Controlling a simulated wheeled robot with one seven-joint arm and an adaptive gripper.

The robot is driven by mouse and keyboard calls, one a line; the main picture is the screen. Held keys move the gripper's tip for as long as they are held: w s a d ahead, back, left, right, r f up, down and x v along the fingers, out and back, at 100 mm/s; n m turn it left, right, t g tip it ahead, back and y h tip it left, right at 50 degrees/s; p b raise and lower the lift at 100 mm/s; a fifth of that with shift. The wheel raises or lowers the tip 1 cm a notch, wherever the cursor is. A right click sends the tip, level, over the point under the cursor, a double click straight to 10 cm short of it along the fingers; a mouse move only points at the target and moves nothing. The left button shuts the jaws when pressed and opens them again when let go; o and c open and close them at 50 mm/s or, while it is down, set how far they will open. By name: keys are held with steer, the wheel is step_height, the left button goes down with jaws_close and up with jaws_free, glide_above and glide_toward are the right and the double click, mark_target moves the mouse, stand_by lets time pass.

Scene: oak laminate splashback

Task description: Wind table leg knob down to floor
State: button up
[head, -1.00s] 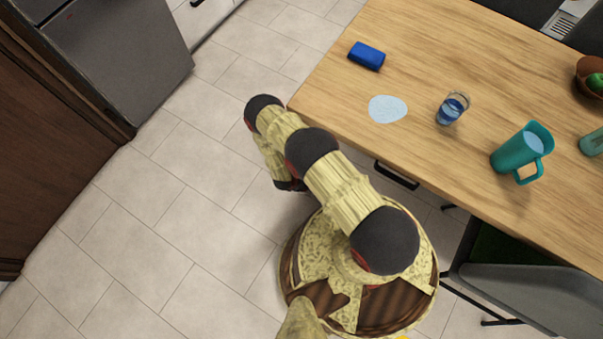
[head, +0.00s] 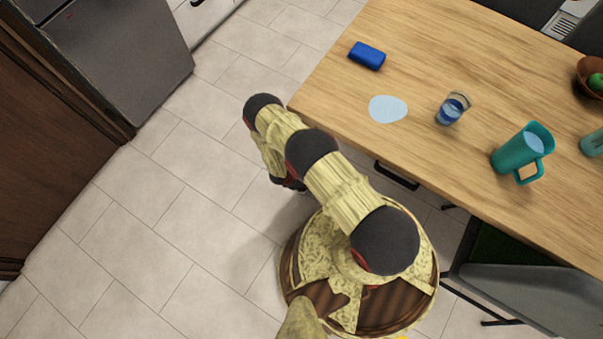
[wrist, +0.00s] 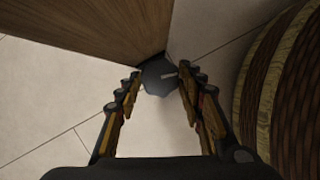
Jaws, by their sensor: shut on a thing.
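The wooden table leg (wrist: 110,30) comes in from the top left of the wrist view. At its foot is a dark grey faceted knob (wrist: 157,82) with a small pale mark on its right side. My gripper (wrist: 160,80) has one finger at each side of the knob and is shut on it. The gap between knob and floor cannot be made out from this angle. In the head view the table (head: 450,60) is seen from above; my arm and the tabletop hide the leg, the knob and my fingers.
On the table are a blue sponge (head: 367,55), a pale blue puddle (head: 387,109), a glass of blue liquid (head: 452,108) and a teal jug (head: 518,153). A grey chair (head: 535,290) stands at lower right. Tiled floor (head: 150,230) is clear on the left.

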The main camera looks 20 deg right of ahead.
stand_by(0.3)
steer(key=o, duration=1.2)
steer(key=shift+c, duration=0.2)
steer(key=shift+r, duration=0.1)
steer(key=v, duration=1.1)
steer(key=shift+r, duration=0.4)
steer(key=shift+a, duration=0.1)
